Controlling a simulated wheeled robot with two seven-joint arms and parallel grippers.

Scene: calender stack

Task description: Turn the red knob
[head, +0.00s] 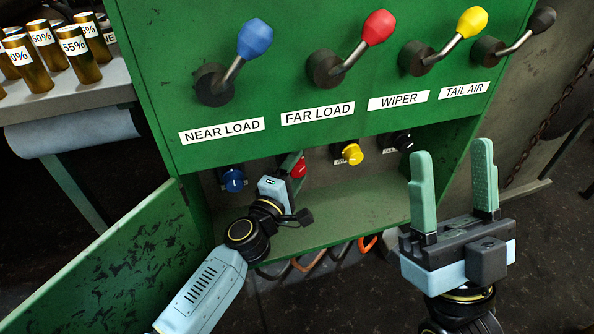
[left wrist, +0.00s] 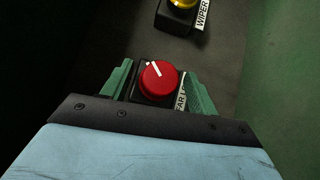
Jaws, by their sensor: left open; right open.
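The red knob (head: 299,168) sits in the recessed compartment under the green panel, partly hidden by my left gripper in the head view. In the left wrist view the red knob (left wrist: 158,79) is round with a white pointer mark tilted to the upper left, on a dark square base. My left gripper (head: 291,163) reaches into the compartment. Its green fingers (left wrist: 158,85) stand open on either side of the knob; I cannot tell whether they touch its base. My right gripper (head: 455,185) is open and empty, pointing up in front of the compartment's right end.
A blue knob (head: 232,180) lies left of the red one; a yellow knob (head: 352,153) and a black knob (head: 403,141) lie right. Levers with blue (head: 255,38), red, yellow and black handles stick out above. An open green door (head: 120,265) hangs at lower left.

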